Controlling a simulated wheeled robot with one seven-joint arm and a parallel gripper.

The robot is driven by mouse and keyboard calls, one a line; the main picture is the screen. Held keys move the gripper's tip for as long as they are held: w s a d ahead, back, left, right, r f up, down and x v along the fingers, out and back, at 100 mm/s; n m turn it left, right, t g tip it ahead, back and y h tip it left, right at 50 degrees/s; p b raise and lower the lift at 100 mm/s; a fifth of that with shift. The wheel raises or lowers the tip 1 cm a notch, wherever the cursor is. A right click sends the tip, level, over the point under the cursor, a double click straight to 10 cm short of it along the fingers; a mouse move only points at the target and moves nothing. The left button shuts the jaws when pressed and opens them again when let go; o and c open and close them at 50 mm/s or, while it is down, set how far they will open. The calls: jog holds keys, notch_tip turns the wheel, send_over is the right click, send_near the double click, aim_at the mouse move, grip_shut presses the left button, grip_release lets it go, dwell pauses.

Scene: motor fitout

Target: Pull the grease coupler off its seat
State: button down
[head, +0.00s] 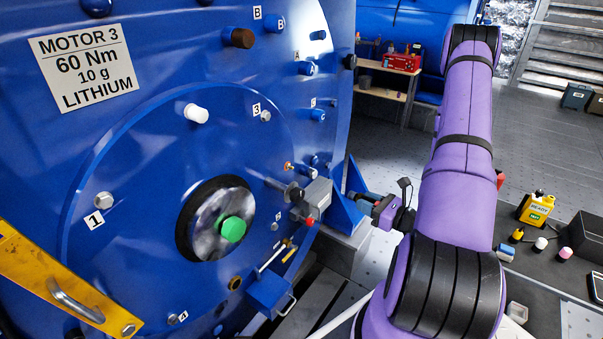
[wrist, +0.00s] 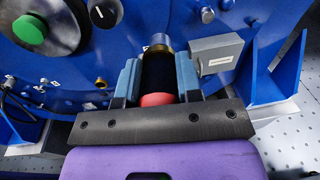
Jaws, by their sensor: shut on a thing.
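In the wrist view, my gripper (wrist: 158,82) has its two blue-grey fingers closed on the sides of the grease coupler (wrist: 157,76). The coupler has a dark body, a red end near the palm and a brass-coloured tip pointing at the blue motor (wrist: 72,82). The coupler is too small and hidden to make out there. I cannot tell which fitting is its seat.
A grey box (head: 318,194) sticks out from the motor beside my gripper, and a red-ended knob (head: 309,221) is below it. A blue bracket (head: 343,212) stands close behind.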

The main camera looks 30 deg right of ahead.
jog(key=shift+d+v, duration=0.2)
jog(key=shift+v, duration=2)
jog(key=shift+f, duration=0.1)
